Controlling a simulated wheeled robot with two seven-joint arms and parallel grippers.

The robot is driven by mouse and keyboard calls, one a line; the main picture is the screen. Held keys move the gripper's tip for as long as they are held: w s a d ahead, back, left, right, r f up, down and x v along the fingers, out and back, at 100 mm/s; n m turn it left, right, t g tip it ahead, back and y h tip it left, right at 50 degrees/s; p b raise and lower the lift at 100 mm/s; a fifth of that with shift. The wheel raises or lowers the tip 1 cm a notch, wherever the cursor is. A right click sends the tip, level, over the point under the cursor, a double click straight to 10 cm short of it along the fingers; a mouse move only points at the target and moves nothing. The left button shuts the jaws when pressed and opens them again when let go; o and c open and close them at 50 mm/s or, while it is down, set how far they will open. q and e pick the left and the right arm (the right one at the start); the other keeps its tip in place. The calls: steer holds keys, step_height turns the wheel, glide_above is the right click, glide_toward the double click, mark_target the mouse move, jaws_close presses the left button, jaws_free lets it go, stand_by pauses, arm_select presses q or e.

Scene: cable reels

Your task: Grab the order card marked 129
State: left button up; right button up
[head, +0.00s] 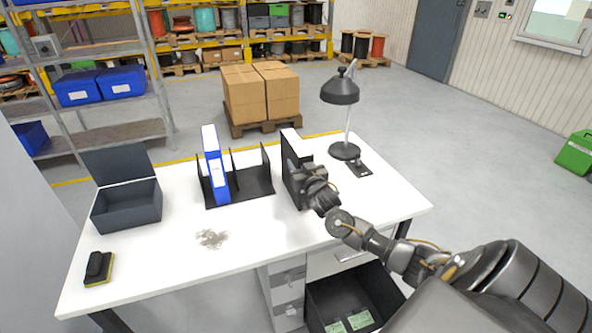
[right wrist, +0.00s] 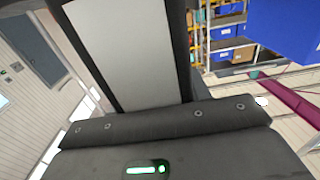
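No number 129 can be read anywhere. Two pale green cards (head: 360,320) lie in a dark open container (head: 326,298) below the desk front; their marks are too small to read. My right gripper (head: 306,184) is over the desk's right half, against a black upright folder or panel (head: 291,184) with a white top. In the right wrist view a pale panel with dark edges (right wrist: 128,50) rises directly in front of the gripper's palm. Whether the fingers are closed on it is hidden. My left gripper is not in view.

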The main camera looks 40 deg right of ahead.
jaws_close()
steer(key=shift+r, duration=0.1)
steer(key=shift+r, duration=0.1)
